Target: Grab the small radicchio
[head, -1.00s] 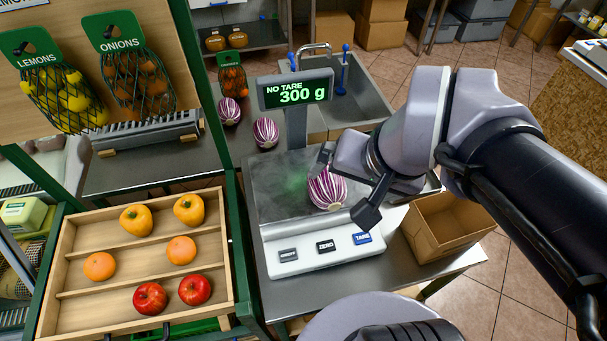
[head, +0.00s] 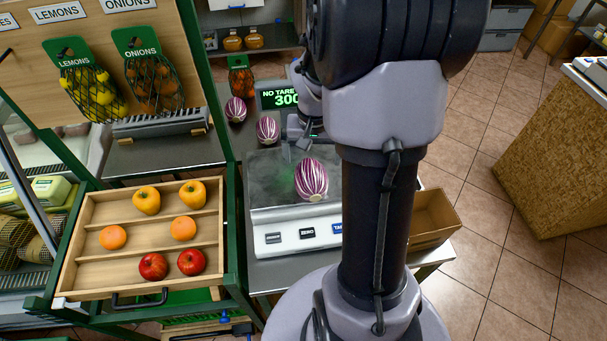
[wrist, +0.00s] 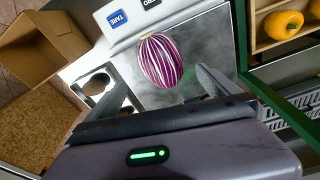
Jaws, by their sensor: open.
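A striped purple-and-white radicchio (head: 311,179) lies on the metal plate of the scale (head: 262,190). Two more radicchios, one at the left (head: 236,109) and one nearer (head: 267,129), lie on the counter behind the scale. They look smaller, but they are farther away. My gripper (wrist: 160,78) is open and empty; in the wrist view the scale's radicchio (wrist: 161,59) shows beyond and between its fingers, apart from them. The display (head: 283,97) is partly covered.
A wooden tray (head: 140,284) of peppers, oranges and apples stands at the left. A green post (head: 233,220) rises between tray and scale. An open cardboard box (head: 432,219) is right of the scale. Netted lemons (head: 92,92) and onions (head: 153,84) hang at upper left.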

